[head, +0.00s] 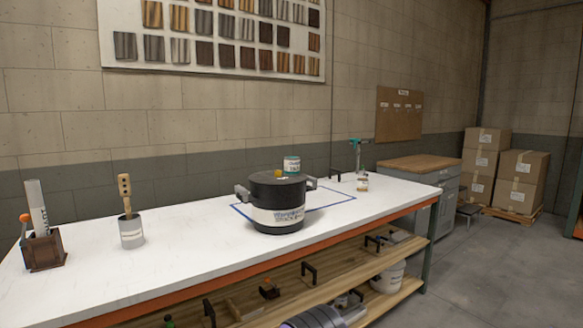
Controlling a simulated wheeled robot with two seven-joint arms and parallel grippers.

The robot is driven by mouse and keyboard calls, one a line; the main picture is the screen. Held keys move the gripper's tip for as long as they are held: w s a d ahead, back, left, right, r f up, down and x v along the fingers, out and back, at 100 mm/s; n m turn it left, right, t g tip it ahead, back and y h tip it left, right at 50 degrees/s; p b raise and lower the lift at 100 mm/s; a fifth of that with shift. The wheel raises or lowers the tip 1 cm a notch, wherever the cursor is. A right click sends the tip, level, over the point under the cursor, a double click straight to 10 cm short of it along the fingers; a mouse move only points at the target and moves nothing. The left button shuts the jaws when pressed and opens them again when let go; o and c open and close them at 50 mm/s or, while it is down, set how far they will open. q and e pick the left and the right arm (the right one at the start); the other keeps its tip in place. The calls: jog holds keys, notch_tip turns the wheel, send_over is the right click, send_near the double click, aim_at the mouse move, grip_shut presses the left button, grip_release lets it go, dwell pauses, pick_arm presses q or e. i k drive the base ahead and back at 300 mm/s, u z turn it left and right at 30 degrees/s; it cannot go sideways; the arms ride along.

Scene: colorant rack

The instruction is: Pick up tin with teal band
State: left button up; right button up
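A small tin with a teal band (291,164) stands at the back of the white worktable (180,235). It is behind a black lidded pot (277,192), which hides its lower part. The pot has side handles, a yellow knob and a white printed label. Neither of my grippers is in view.
A blue outline (336,206) marks the tabletop around the pot. A grey can with a wooden tool (131,231) and a brown holder (43,250) stand at left. A small jar (362,184) and a teal-topped device (358,150) stand at right. The front left tabletop is clear.

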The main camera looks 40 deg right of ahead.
aim_at(292, 163)
jog(key=u, duration=0.1)
jog(key=k, duration=1)
jog(key=z, duration=1.55)
jog(key=i, duration=0.8)
jog(key=z, duration=0.75)
jog(key=i, duration=2)
jog(key=u, duration=1.5)
jog(key=i, duration=0.85)
jog(key=u, duration=0.75)
